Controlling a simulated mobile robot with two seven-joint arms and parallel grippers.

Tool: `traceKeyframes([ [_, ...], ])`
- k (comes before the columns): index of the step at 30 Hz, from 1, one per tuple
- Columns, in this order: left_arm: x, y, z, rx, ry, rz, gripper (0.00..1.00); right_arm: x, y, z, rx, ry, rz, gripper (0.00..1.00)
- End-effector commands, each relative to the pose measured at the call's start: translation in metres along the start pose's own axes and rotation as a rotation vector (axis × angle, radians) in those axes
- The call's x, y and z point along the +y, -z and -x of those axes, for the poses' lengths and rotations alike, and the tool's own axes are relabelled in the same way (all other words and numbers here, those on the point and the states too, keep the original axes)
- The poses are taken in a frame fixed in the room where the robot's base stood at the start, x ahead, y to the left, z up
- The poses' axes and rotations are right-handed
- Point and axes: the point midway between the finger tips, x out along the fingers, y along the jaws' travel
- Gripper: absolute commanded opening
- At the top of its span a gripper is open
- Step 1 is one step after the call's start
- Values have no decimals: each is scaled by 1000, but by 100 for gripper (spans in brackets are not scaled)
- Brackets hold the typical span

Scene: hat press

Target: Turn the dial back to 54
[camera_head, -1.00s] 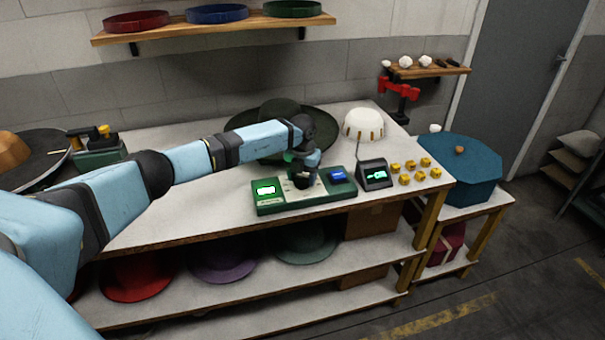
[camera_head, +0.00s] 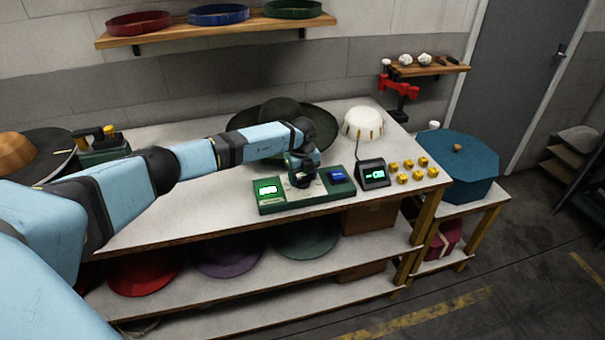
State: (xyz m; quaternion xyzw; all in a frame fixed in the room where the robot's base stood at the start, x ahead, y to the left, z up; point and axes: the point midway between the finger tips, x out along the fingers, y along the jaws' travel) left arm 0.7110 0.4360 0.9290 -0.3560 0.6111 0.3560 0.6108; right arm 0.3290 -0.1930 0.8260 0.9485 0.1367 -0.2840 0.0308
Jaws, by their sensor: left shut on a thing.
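A green control box (camera_head: 271,208) sits near the front edge of the white-topped table. It has a lit green display (camera_head: 268,190) on its left, too small to read surely, and a blue button (camera_head: 337,174) on its right. My left gripper (camera_head: 304,181) points down at the middle of the box, where the dial is. It is shut on the dial, which it mostly hides. My right gripper is not in view.
A small black readout (camera_head: 374,174) with green digits stands right of the box. Several yellow pieces (camera_head: 405,177) lie beside it. A white dome (camera_head: 362,123) and a dark wide-brimmed hat (camera_head: 320,117) stand behind. A blue lidded box (camera_head: 455,167) is on the right.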

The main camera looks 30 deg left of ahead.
Motion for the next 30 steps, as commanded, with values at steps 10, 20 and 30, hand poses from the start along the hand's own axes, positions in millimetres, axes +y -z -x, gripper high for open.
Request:
traceKeyframes([
  [10, 0, -1, 1, -2, 1, 83, 34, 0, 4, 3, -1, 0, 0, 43],
  [20, 0, -1, 1, -2, 2, 89, 34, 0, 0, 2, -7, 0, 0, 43],
  [30, 0, -1, 1, -1, 1, 87, 83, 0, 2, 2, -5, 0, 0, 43],
])
